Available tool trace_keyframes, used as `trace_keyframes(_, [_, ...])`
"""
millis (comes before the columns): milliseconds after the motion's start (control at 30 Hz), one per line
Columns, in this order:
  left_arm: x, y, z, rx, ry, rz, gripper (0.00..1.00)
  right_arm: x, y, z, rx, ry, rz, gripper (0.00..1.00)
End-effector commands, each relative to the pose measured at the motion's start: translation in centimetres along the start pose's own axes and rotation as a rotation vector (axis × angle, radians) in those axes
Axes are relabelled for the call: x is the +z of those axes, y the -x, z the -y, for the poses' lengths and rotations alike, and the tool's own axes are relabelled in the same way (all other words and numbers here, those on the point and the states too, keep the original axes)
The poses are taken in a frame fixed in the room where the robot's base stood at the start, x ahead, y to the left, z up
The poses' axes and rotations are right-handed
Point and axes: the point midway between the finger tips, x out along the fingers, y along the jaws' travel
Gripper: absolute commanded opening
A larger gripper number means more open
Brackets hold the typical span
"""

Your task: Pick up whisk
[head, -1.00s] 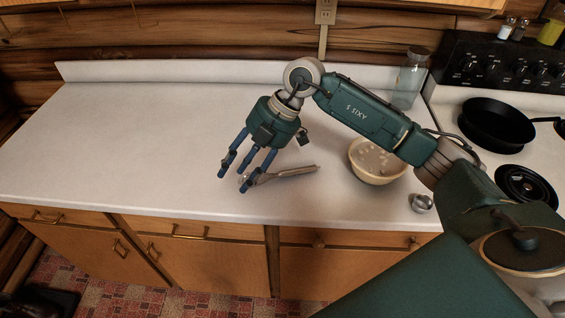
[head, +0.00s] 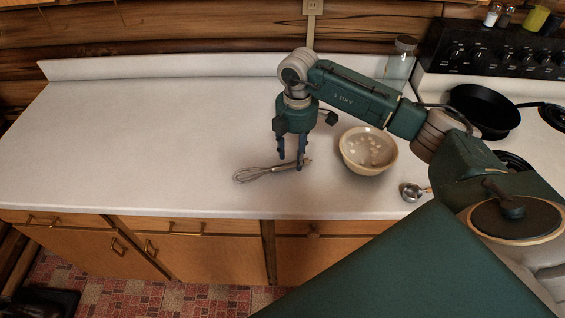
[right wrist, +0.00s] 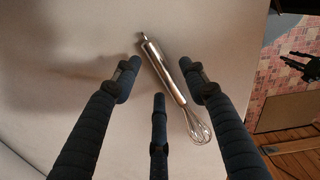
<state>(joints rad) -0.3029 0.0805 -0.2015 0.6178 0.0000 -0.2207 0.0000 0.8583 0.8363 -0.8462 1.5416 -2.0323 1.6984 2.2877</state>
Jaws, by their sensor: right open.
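The metal whisk (head: 262,172) lies flat on the white counter near its front edge. In the head view its wire end points left and its handle end is by my right gripper's fingers. My right gripper (head: 291,163) points down over the handle, with its fingers apart. In the right wrist view the whisk's handle (right wrist: 163,72) lies beyond and between the spread fingers of the open right gripper (right wrist: 161,82), and the wire loops show at lower right. I cannot tell whether any finger touches the whisk.
A cream bowl (head: 368,151) with pale pieces inside stands right of my gripper. A small metal measuring cup (head: 411,192) lies near the front edge. A glass jar (head: 400,62) stands behind my arm. A stove with a black pan (head: 484,109) is at right. The counter's left side is clear.

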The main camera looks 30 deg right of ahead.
Motion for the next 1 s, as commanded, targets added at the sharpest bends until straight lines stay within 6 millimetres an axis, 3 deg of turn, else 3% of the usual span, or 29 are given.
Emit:
trace_keyframes(33, [-0.1,0.9,0.0,0.0,0.0,-0.001,0.4,-0.2,-0.4,0.0,-0.003,0.0,0.0,0.43])
trace_keyframes(233, [-0.3,1.2,0.1,-0.001,0.001,-0.004,0.4,-0.1,-2.3,0.0,0.001,0.0,-0.001,0.43])
trace_keyframes(833, [-0.6,0.8,0.1,-0.001,0.003,-0.008,0.4,-0.1,-2.8,-0.1,0.002,0.0,-0.001,0.43])
trace_keyframes(1000, [-0.6,0.9,0.1,-0.001,0.003,-0.008,0.4,-0.1,-2.7,-0.1,0.002,0.0,-0.001,0.11])
